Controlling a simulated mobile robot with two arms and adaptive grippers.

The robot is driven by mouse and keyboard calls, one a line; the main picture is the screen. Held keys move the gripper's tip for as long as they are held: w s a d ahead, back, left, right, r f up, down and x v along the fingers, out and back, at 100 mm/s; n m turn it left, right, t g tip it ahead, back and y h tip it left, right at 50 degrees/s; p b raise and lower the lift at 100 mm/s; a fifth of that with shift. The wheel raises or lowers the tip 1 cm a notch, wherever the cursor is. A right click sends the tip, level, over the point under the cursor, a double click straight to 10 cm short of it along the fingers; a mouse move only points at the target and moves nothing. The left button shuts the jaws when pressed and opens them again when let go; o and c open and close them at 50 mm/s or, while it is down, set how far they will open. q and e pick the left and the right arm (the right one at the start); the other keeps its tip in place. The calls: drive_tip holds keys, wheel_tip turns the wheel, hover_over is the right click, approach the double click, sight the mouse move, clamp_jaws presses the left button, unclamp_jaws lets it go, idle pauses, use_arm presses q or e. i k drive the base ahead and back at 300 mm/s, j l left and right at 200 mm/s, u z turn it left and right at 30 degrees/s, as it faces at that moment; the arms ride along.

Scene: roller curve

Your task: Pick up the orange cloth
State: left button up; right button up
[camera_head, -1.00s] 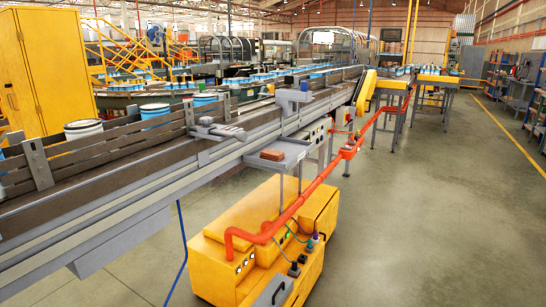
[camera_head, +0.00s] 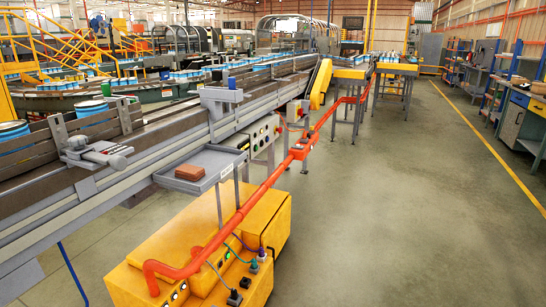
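A small reddish-brown, flat block-shaped item (camera_head: 189,172) lies on a grey tray (camera_head: 226,160) fixed beside the conveyor. It may be the folded orange cloth, but it is too small to tell. No other orange cloth shows. Neither of my grippers is in view.
The conveyor (camera_head: 150,150) runs from front left to the back. A yellow cabinet (camera_head: 192,240) with an orange pipe (camera_head: 245,205) stands below the tray. Shelves and a workbench (camera_head: 520,105) line the right side. The floor (camera_head: 400,200) between is clear.

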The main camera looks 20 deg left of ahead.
sight(189, 172)
drive_tip(key=i+l, duration=0.15)
drive_tip(key=i, duration=0.4)
drive_tip(key=i+l, duration=0.15)
drive_tip(key=i, duration=0.35)
drive_tip(key=i+l, duration=0.2)
drive_tip(key=i, duration=0.35)
drive_tip(key=j+u, duration=0.05)
